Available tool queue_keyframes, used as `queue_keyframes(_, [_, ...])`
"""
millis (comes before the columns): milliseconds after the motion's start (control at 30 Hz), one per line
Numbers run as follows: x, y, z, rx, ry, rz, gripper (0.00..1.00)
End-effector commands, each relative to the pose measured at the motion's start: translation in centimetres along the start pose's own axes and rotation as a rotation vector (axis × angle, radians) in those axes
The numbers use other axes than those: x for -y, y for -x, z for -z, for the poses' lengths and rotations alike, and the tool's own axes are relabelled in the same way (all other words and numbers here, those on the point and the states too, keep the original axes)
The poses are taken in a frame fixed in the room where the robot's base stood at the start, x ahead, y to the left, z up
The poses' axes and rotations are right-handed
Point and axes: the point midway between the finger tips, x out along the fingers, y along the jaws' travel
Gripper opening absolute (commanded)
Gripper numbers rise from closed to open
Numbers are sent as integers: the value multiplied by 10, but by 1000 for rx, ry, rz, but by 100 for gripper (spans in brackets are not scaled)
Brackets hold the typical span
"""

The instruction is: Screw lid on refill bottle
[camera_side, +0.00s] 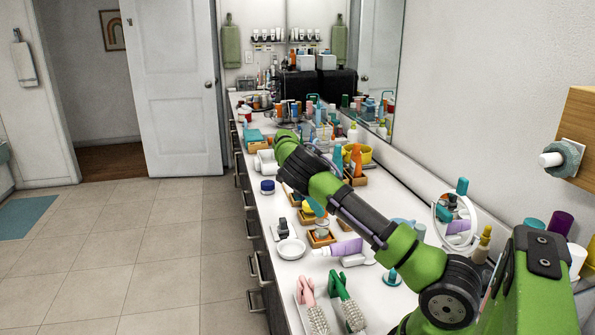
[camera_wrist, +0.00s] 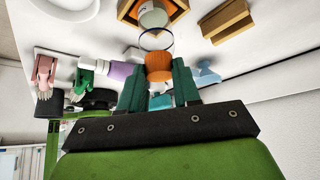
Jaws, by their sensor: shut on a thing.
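In the wrist view, the two dark green fingers of my gripper (camera_wrist: 158,88) are shut on an orange cylindrical piece (camera_wrist: 158,67). A clear, round-rimmed part (camera_wrist: 156,42) shows at its far end. I cannot tell whether the held thing is the refill bottle, its lid, or both. In the side view, my arm reaches over the counter and hides the gripper and what it holds. I cannot pick out a separate refill bottle or lid for certain.
Small wooden boxes (camera_wrist: 227,22) stand on the white counter (camera_side: 272,262). A purple tube (camera_side: 346,248), a pink brush (camera_side: 306,291), a green brush (camera_side: 339,285) and a white dish (camera_side: 291,249) lie nearer. A round mirror (camera_side: 456,215) stands at right. The back is crowded.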

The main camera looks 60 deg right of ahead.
Motion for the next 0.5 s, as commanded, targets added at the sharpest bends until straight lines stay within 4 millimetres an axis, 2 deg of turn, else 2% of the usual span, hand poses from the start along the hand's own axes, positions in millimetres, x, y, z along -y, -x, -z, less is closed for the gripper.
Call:
queue_keyframes(200, [4, -2, 0, 0, -233, -155, 0])
queue_keyframes(500, [3, -1, 0, -1, -272, -179, 0])
